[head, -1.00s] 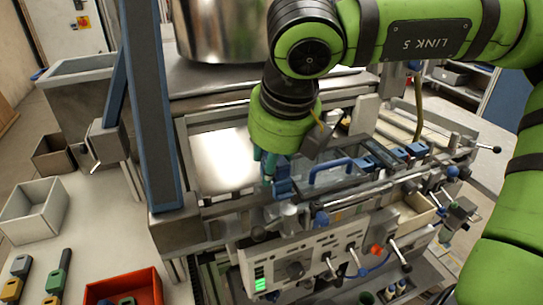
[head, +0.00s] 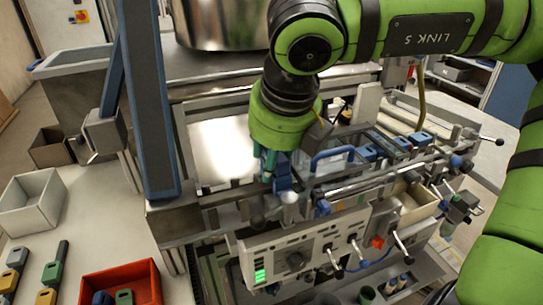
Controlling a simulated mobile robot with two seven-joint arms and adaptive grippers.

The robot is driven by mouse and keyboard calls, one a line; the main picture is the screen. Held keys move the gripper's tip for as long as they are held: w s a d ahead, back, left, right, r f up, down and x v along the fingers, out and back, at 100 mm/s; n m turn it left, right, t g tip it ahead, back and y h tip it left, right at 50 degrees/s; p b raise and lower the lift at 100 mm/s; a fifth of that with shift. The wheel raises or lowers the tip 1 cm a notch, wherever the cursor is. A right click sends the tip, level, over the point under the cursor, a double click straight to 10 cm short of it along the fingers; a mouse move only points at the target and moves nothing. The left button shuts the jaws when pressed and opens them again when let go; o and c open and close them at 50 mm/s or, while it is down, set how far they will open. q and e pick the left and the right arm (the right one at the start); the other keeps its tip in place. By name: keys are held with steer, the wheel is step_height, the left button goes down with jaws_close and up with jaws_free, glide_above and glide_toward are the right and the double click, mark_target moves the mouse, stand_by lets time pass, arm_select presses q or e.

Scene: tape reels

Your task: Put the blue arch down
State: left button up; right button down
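A blue arch (head: 331,156), shaped like a handle, stands on the machine in the head view, a little right of my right gripper. My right gripper (head: 266,165) points down over the machine, left of the arch, with teal fingertips close together. A dark blue piece (head: 281,178) is right at the fingertips; I cannot tell whether they grip it or are only in front of it. The gripper's green wrist hides part of the area behind. My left gripper is not in view.
A blue post (head: 150,110) rises left of the gripper. A red bin (head: 122,277) and a grey bin (head: 30,204) are on the left table.

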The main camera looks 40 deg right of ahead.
steer(key=c, duration=0.8)
jaws_free()
steer(key=shift+o, duration=0.2)
steer(key=r+p, duration=0.1)
steer(key=p, duration=0.1)
steer(key=shift+r+p, duration=0.35)
steer(key=shift+p, duration=0.05)
steer(key=b+v, duration=0.1)
steer(key=v, duration=1)
steer(key=shift+s+r+b, duration=0.2)
steer(key=shift+b, duration=0.2)
